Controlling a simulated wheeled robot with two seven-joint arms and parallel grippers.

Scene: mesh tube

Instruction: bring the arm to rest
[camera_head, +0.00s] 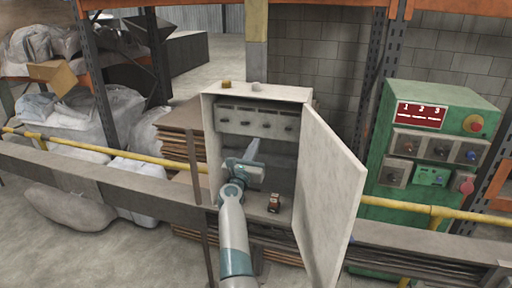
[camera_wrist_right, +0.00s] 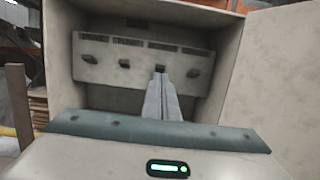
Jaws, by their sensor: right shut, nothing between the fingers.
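My right arm reaches up from the bottom of the head view into an open grey cabinet (camera_head: 301,95). My right gripper (camera_head: 254,144) is shut and empty inside the cabinet, below the switch panel (camera_head: 235,111). In the wrist view my right gripper (camera_wrist_right: 161,76) shows its two fingers together. They point at the panel (camera_wrist_right: 100,72), and their tips overlap one of its dark switches in the picture. I cannot tell whether they touch it. My left gripper is not in view.
The cabinet door (camera_head: 330,190) stands open on the right. A small brown item (camera_head: 273,203) sits low in the cabinet. A green control box (camera_head: 460,110) stands further right. A yellow rail (camera_head: 120,155) and a grey beam (camera_head: 100,182) run across.

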